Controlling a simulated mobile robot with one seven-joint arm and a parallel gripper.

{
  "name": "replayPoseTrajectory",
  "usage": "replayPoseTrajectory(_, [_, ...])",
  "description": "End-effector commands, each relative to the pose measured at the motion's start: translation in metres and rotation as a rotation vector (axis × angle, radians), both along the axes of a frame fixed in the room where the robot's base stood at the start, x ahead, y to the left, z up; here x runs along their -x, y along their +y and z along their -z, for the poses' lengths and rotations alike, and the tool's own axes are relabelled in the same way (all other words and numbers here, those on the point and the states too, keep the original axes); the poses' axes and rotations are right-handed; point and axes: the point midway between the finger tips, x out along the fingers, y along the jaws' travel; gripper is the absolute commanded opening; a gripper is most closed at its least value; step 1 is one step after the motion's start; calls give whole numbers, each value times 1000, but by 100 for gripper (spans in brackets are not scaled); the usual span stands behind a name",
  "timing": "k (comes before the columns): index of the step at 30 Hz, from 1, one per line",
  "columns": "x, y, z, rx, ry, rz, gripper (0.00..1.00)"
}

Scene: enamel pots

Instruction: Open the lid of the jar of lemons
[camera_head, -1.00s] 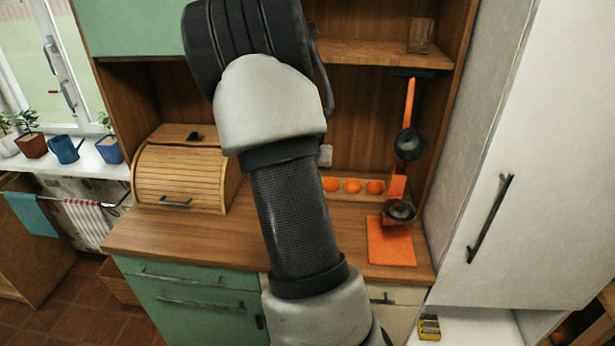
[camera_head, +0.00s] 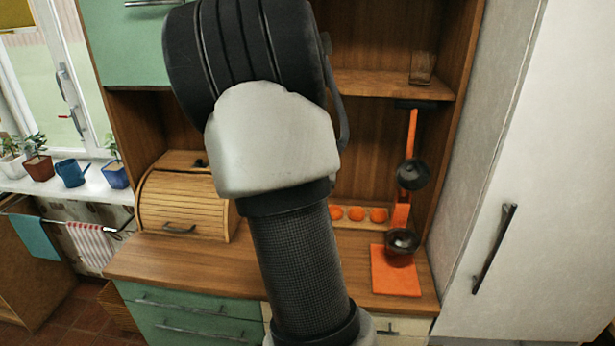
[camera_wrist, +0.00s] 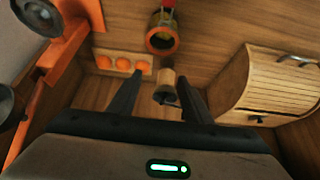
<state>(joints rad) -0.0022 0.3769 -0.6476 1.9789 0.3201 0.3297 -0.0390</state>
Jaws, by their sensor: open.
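In the wrist view a small glass jar (camera_wrist: 162,34) stands on the wooden counter, with a yellow-orange rim or contents and a red piece at its top edge. I take it for the jar of lemons; I cannot make out lemons or whether its lid is shut. My gripper (camera_wrist: 160,76) is open, its two dark fingers spread and apart from the jar. A small tan cylinder with a dark end (camera_wrist: 167,84) shows between the fingers, seemingly beyond them. In the head view my arm hides the jar and the gripper.
A wooden roll-top bread box (camera_head: 182,207) stands left on the counter (camera_head: 190,261). A rack with three orange round things (camera_head: 358,214) sits at the back. An orange stand with dark pans (camera_head: 402,218) is at the right, by an orange mat (camera_head: 394,277). A white cabinet (camera_head: 540,170) borders the right.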

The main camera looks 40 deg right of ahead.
Motion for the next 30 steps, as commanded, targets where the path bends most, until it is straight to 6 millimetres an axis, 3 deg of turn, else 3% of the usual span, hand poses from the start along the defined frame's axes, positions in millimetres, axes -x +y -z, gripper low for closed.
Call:
replayPoseTrajectory(1, [2,7,-16,2,-5,-5,45])
replayPoseTrajectory(6, [19,22,-51,0,-4,-7,45])
replayPoseTrajectory(13, [34,37,-85,-1,-4,-4,45])
replayPoseTrajectory(18, [40,41,-95,0,-1,-1,45])
replayPoseTrajectory(30, [41,41,-95,1,0,1,45])
